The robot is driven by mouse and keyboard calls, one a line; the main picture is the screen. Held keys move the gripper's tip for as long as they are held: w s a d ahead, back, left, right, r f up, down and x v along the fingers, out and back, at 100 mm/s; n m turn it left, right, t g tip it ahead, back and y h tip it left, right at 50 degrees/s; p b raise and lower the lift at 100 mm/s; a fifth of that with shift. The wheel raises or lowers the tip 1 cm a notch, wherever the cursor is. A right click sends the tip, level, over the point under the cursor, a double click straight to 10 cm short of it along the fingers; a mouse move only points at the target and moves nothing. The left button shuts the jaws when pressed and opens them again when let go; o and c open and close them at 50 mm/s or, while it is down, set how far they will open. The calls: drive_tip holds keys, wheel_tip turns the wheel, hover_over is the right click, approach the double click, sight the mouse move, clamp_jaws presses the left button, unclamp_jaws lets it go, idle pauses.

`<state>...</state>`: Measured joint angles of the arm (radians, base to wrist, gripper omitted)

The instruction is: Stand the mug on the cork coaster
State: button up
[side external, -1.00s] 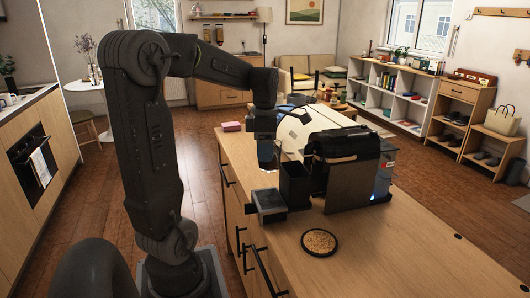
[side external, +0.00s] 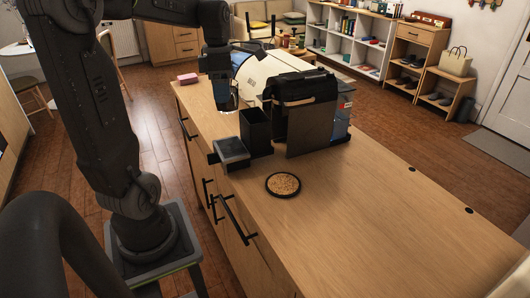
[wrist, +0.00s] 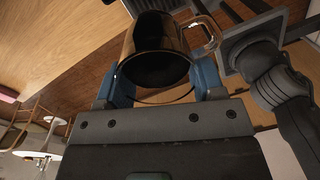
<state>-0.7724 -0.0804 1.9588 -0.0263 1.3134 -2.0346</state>
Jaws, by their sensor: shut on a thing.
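The mug (wrist: 160,48) is shiny, with a dark inside, its open mouth towards the wrist camera and its handle (wrist: 209,32) at the right. My gripper (wrist: 164,86) is shut on it, with a blue finger on either side. In the side view my gripper (side external: 226,98) is over the near-left part of the counter, behind the black bin, and the mug shows only as a small shiny shape in the fingers. The cork coaster (side external: 283,184), round with a dark rim, lies bare on the counter, in front and to the right of my gripper.
A black open bin (side external: 256,131) and a low dark box (side external: 231,152) stand between my gripper and the coaster. A pink block (side external: 187,78) lies behind. The counter right of the coaster is clear.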

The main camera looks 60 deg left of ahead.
wheel_tip(320, 180, up, 3)
drive_tip(key=shift+r, duration=0.1)
drive_tip(key=shift+w+d+r, duration=0.1)
drive_tip(key=shift+d+r, duration=0.05)
drive_tip(key=shift+w+d+m, duration=0.3)
drive_tip(key=shift+w+d, duration=0.2)
drive_tip(key=shift+d, duration=0.05)
drive_tip(key=w+d+m, duration=0.4)
drive_tip(key=w+d, duration=0.3)
drive_tip(key=d, duration=0.5)
hover_over(279, 183)
drive_tip(key=shift+m, duration=0.3)
wheel_tip(279, 183, down, 20)
drive_tip(key=shift+r, duration=0.2)
drive_tip(key=shift+f, duration=0.1)
drive_tip(key=o, duration=1.1)
drive_tip(key=shift+c, duration=0.2)
